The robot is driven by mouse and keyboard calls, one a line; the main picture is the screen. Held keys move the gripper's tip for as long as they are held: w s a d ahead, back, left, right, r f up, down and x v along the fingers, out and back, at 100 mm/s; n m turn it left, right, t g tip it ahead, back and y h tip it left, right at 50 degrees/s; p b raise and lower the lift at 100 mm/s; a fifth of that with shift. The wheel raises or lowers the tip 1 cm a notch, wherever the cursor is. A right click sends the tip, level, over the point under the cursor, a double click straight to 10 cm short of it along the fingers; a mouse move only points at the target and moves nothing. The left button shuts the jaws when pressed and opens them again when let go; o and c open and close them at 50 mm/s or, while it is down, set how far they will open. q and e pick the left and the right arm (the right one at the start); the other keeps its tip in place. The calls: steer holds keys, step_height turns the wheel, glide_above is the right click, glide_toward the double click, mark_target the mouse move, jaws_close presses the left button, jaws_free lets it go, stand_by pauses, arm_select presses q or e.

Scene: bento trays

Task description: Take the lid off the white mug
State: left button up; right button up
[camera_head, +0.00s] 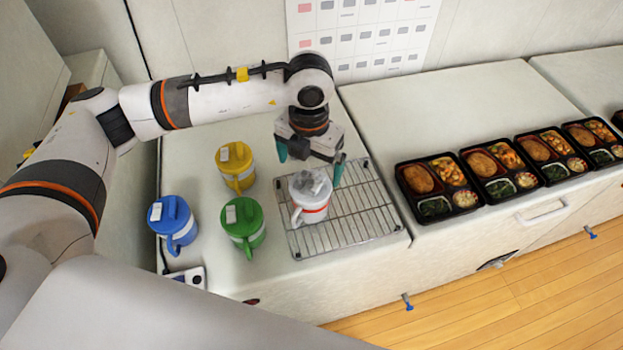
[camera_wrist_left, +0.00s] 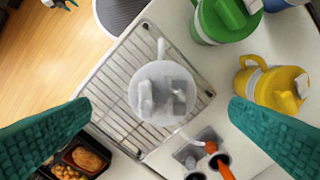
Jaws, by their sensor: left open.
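The white mug (camera_head: 312,212) stands upright on the wire rack, its handle toward the front left. Its pale grey lid (camera_head: 311,184) sits on top; the lid (camera_wrist_left: 162,92) also shows from above in the left wrist view, with raised parts on it. My left gripper (camera_head: 310,172) is over the back of the mug, its teal fingers spread wide. In the left wrist view the fingers of my left gripper (camera_wrist_left: 160,125) stand apart on either side, with nothing between the tips and the lid in the gap beyond them.
A yellow mug (camera_head: 235,178), a green mug (camera_head: 256,238) and a blue mug (camera_head: 182,240), all lidded, stand left of the wire rack (camera_head: 370,225). Several bento trays (camera_head: 402,182) line the counter at right. The counter behind the trays is clear.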

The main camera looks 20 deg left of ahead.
mark_target(310, 185)
arm_select(q)
steer(key=shift+w+f, duration=0.1)
steer(key=shift+f, duration=0.4)
steer(key=shift+w+a+f, duration=0.1)
steer(key=shift+w+f, duration=0.1)
steer(key=shift+f, duration=0.1)
steer(key=shift+w+f+p, duration=0.15)
steer(key=shift+f+p, duration=0.7)
steer(key=shift+p, duration=0.3)
step_height(310, 185, down, 2)
steer(key=shift+f+p, duration=0.25)
steer(key=shift+p, duration=0.3)
steer(key=shift+f, duration=0.55)
steer(key=shift+c, duration=0.2)
steer(key=c, duration=0.8)
steer(key=shift+c, duration=0.2)
arm_select(e)
steer(key=r, duration=0.1)
steer(key=w+r, duration=0.1)
steer(key=r, duration=0.1)
steer(key=shift+w+a+r, duration=0.35)
steer(key=shift+w+r, duration=0.05)
arm_select(q)
steer(key=shift+r, duration=0.15)
